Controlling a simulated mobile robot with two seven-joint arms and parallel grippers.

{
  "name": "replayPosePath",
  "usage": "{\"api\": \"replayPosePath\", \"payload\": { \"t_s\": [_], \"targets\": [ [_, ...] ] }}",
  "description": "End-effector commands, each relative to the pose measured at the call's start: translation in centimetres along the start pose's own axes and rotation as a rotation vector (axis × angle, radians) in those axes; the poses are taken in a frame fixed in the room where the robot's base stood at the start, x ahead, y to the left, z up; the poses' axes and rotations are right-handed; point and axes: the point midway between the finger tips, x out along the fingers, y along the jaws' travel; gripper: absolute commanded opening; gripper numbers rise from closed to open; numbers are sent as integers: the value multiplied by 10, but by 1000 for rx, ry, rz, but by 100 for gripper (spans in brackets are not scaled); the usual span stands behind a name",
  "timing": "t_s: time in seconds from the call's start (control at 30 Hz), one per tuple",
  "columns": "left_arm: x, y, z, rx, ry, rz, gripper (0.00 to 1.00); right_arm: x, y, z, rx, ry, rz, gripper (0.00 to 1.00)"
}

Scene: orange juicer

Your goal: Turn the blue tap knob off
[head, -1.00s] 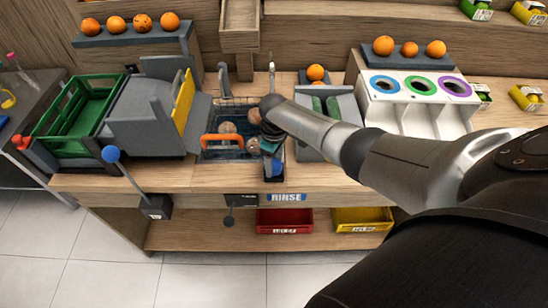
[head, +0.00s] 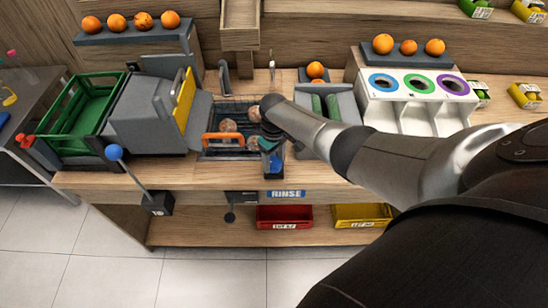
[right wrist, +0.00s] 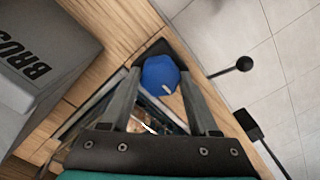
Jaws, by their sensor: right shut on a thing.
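The blue tap knob (right wrist: 160,75) shows in the right wrist view between the fingertips of my right gripper (right wrist: 158,82). It has a small white mark on its face. In the head view the knob (head: 273,169) is a small blue patch at the front right of the rinse sink, partly hidden by the hand. My right gripper (head: 271,157) points down there and is shut on the knob. My left gripper is not in view.
The rinse sink (head: 208,154) holds several oranges and an orange-handled basket (head: 224,137). The brush unit (head: 327,105) stands close on the right. A blue ball lever (head: 113,152) stands left.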

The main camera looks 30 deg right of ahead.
Motion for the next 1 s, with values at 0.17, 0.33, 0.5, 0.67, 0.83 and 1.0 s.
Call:
{"api": "replayPosePath", "payload": {
  "t_s": [0.17, 0.33, 0.5, 0.67, 0.83, 1.0],
  "targets": [
    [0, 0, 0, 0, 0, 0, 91, 0, 0, 0, 3, 0, -1, 72],
    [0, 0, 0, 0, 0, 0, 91, 0, 0, 0, 2, 0, -1, 91],
    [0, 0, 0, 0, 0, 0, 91, 0, 0, 0, 1, 1, -1, 91],
    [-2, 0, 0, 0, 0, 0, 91, -4, 0, 0, 0, 2, 0, 91],
    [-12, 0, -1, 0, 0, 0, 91, -24, 1, 0, 1, 3, 0, 91],
    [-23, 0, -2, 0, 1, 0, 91, -54, 1, -1, 0, 4, 1, 91]
  ]
}}
